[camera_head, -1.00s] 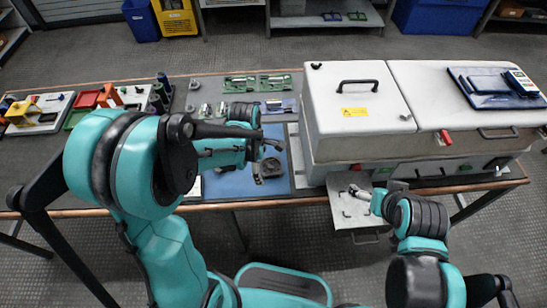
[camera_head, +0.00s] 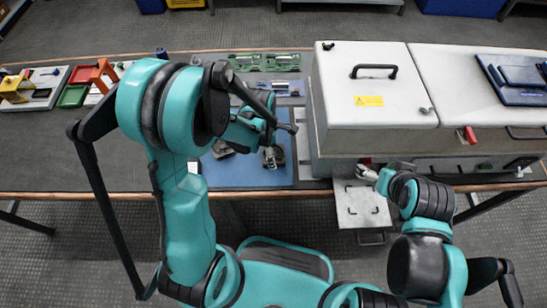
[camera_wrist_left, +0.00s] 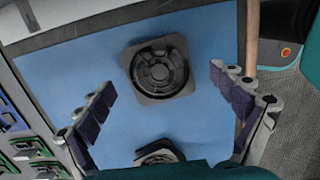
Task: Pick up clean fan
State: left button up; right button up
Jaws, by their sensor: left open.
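Two dark square fans lie on a blue mat (camera_head: 250,178). The right-hand fan (camera_head: 278,154) is partly covered by my left gripper (camera_head: 270,157) in the head view; it shows whole in the left wrist view (camera_wrist_left: 158,67). The other fan (camera_head: 222,149) is partly hidden by my left arm, and only its edge shows low in the wrist view (camera_wrist_left: 160,152). I cannot tell which is clean. My left gripper is open and empty above the mat, its fingers (camera_wrist_left: 165,105) apart on either side. My right gripper (camera_head: 368,173) is near a metal plate; its jaws are too small to judge.
A white lidded machine (camera_head: 370,110) stands right of the mat, with the metal plate (camera_head: 362,207) jutting from its front. Green trays (camera_head: 265,62) lie behind the mat. Coloured holders (camera_head: 85,80) stand at left. The table's front edge is close to the mat.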

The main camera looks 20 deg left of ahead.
pick_arm(q)
jog(key=shift+w+d+f, duration=0.1)
jog(key=shift+f, duration=0.65)
jog(key=shift+r, duration=0.1)
jog(key=shift+c, duration=0.9)
jog(key=c, duration=1.1)
jog(key=shift+r, duration=0.5)
jog(key=r+p, duration=0.2)
jog(key=r, duration=0.2)
jog(key=shift+s+d+p, duration=0.15)
jog(key=shift+s+p, duration=0.1)
jog(key=shift+p, duration=0.15)
jog(key=s+d+r+p, duration=0.3)
jog(key=s+d+r, duration=0.3)
jog(key=s, duration=0.3)
jog(key=shift+s+p, duration=0.15)
jog(key=shift+p, duration=0.25)
